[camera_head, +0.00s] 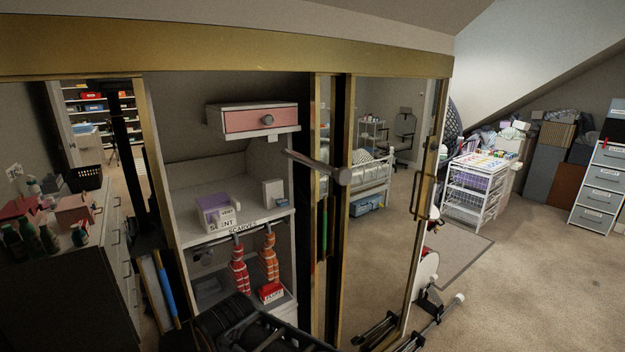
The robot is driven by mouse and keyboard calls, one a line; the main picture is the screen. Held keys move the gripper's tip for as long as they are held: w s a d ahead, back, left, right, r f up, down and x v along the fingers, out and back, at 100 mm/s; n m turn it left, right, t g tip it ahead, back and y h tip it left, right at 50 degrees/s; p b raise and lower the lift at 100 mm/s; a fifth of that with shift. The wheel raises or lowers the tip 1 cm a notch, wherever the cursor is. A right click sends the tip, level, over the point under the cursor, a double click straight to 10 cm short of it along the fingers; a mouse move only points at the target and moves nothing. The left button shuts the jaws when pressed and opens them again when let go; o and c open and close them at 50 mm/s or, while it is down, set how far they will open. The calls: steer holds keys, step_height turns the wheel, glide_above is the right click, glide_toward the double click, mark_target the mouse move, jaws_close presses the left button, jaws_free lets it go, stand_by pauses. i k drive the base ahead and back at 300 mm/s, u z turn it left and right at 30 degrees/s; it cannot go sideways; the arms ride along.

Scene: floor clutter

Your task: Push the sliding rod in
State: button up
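The sliding rod (318,165) is a grey metal bar with a thick round end. It sticks out of the open wardrobe section toward the right and front, below the pink-fronted drawer (262,121). Its end overlaps the black and gold door edge in the picture. Its inner end shows near the right side of the cabinet opening; how it is mounted there is hard to tell. I cannot make out my gripper in this view. A dark shape runs along the bottom edge, and I cannot tell what it is.
Scarves (269,258) hang below a shelf (185,222) that holds a purple box (216,211). A gold-framed mirror door (385,230) stands right of the opening. A dark cabinet (70,300) is at left. Open carpet (530,290) lies at right, with a white wire cart (475,192).

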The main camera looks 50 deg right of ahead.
mark_target(342, 174)
steer(key=u, duration=1.3)
steer(key=i, duration=0.5)
steer(key=z, duration=3.1)
